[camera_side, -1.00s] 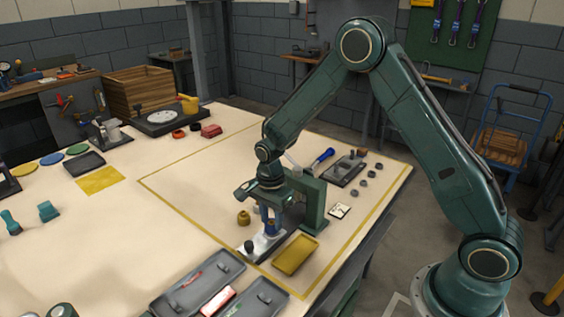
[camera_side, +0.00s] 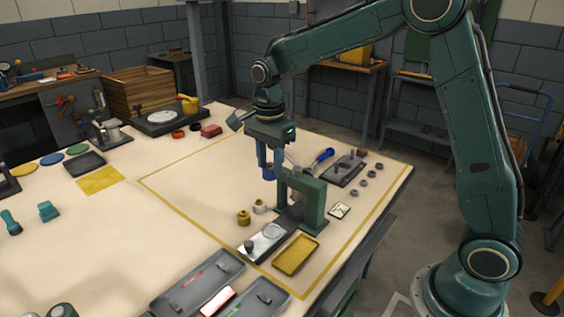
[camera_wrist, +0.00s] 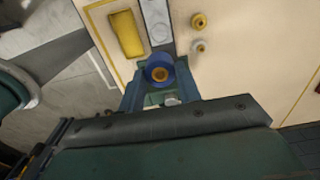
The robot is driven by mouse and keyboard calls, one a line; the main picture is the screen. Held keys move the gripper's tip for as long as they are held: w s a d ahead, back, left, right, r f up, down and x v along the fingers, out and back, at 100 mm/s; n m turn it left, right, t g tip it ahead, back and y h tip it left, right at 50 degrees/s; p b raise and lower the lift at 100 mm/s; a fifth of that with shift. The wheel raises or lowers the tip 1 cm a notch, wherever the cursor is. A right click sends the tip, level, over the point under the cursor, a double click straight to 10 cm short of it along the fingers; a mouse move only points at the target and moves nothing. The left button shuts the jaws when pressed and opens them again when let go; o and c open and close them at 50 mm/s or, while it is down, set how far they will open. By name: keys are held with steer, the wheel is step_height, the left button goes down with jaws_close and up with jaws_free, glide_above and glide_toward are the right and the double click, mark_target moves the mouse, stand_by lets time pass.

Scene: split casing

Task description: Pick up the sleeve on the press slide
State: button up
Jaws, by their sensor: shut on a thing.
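My gripper (camera_side: 267,166) is shut on a blue sleeve (camera_side: 269,173) and holds it in the air above the table, to the upper left of the green press frame. In the wrist view the sleeve (camera_wrist: 159,72) sits between my fingers, with a brass-coloured centre showing in its opening.
A brass piece (camera_side: 243,217) and a whitish piece (camera_side: 260,206) stand left of the press. A yellow tray (camera_side: 296,255) lies right of the slide. Grey trays (camera_side: 197,283) are at the front.

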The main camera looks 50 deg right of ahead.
steer(key=shift+r, duration=0.85)
steer(key=shift+s, duration=0.1)
